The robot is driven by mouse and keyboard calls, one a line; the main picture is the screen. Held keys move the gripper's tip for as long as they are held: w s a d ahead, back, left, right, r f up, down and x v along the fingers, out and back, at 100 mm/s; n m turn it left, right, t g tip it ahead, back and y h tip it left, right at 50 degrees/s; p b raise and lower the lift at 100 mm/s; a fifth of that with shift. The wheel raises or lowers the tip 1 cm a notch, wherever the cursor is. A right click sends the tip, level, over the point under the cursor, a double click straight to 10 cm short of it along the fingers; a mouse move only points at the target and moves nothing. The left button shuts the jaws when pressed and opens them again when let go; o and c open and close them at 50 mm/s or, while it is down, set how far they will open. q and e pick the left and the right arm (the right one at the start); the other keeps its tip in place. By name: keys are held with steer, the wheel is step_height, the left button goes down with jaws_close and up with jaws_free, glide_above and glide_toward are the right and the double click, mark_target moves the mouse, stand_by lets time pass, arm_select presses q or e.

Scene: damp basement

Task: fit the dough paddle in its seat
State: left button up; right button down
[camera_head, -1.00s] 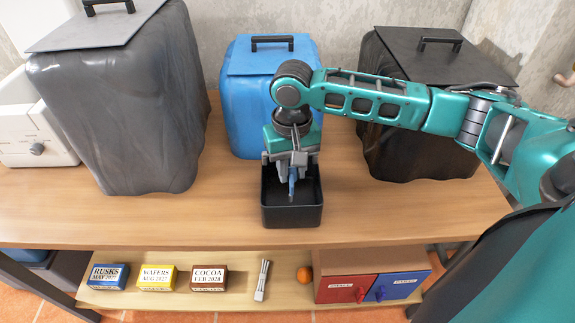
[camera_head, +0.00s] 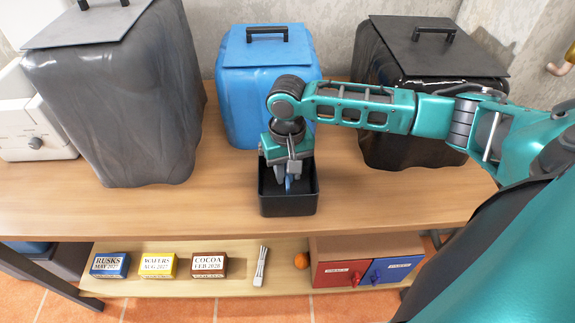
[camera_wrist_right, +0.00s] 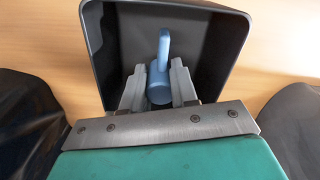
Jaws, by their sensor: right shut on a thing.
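The dough paddle appears to be the blue piece (camera_wrist_right: 158,82), a round hub with a thin upright arm. My right gripper (camera_wrist_right: 159,90) is shut on it, with a grey finger on either side of the hub. In the head view the right gripper (camera_head: 287,178) points down into an open black pan (camera_head: 289,209) on the table, and a bit of the blue paddle (camera_head: 288,185) shows between the fingers. The seat is hidden, and I cannot tell whether the paddle touches the pan floor. My left gripper is out of view.
Behind the pan stands a blue covered bin (camera_head: 236,100), with a grey one (camera_head: 115,120) left and a black one (camera_head: 385,110) right. A white appliance (camera_head: 40,130) is at far left. The shelf below holds labelled boxes (camera_head: 157,266) and drawers (camera_head: 335,272).

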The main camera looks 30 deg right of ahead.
steer(key=shift+f, duration=0.15)
steer(key=shift+f, duration=1.05)
steer(key=shift+s+a+f, duration=0.1)
steer(key=shift+s+f, duration=0.3)
steer(key=shift+f, duration=0.35)
steer(key=shift+a+f, duration=0.1)
steer(key=c, duration=0.8)
jaws_free()
steer(key=r+p, duration=0.1)
steer(key=r, duration=0.8)
steer(key=r+p, duration=0.1)
steer(key=r, duration=0.4)
steer(key=shift+w+p, duration=0.3)
steer(key=shift+w, duration=0.1)
steer(key=shift+r, duration=0.35)
